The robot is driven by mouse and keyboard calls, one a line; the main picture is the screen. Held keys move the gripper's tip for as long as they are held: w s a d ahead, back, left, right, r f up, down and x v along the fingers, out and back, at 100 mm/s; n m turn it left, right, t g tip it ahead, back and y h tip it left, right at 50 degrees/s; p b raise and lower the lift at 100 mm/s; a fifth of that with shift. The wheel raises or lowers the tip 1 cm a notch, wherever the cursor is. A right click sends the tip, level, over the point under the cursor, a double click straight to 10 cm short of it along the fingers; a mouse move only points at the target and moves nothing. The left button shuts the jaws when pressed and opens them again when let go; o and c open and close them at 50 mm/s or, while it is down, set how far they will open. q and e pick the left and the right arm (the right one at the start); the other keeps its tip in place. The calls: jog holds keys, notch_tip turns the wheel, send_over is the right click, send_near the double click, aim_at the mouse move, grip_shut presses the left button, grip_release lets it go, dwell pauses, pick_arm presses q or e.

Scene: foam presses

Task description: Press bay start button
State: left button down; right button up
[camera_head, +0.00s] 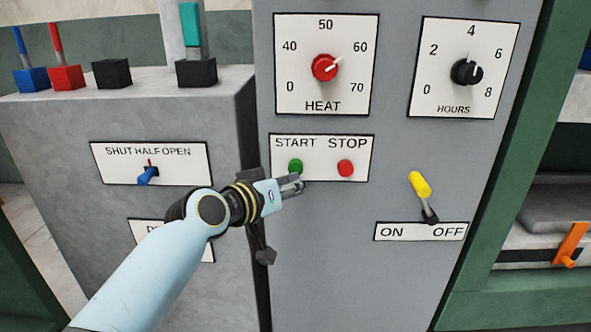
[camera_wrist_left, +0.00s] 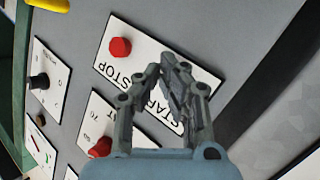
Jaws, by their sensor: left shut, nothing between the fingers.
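The green START button (camera_head: 295,166) is on a white plate (camera_head: 322,174) on the grey panel, left of the red STOP button (camera_head: 346,168). My left gripper (camera_head: 298,182) is shut and empty, its fingertips just below the green button in the head view. I cannot tell whether they touch the panel. In the left wrist view, the shut fingers (camera_wrist_left: 168,72) cover part of the START and STOP plate. The red STOP button (camera_wrist_left: 119,48) shows there, but the green button is hidden. My right gripper is not in view.
Above are the HEAT dial (camera_head: 325,67) and HOURS dial (camera_head: 466,72). A yellow-tipped ON/OFF lever (camera_head: 420,185) is at right. A blue SHUT/HALF/OPEN lever (camera_head: 148,175) is on the left cabinet. An orange handle (camera_head: 571,245) is at far right.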

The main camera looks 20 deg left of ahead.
pick_arm(q)
jog(key=shift+w, duration=0.15)
jog(key=shift+w+a, duration=0.15)
jog(key=shift+w, duration=0.1)
dwell(0.3)
jog(key=shift+w+a+b, duration=0.15)
jog(key=shift+w+b, duration=0.15)
jog(key=shift+w, duration=0.25)
dwell(0.5)
dwell(0.3)
jog(key=shift+s+d+r+p, duration=0.1)
jog(key=shift+s+d+p, duration=0.1)
jog(key=shift+s, duration=0.3)
jog(key=shift+s+d+p, duration=0.1)
jog(key=shift+s+p, duration=0.05)
jog(key=shift+s, duration=0.3)
jog(key=shift+s, duration=0.1)
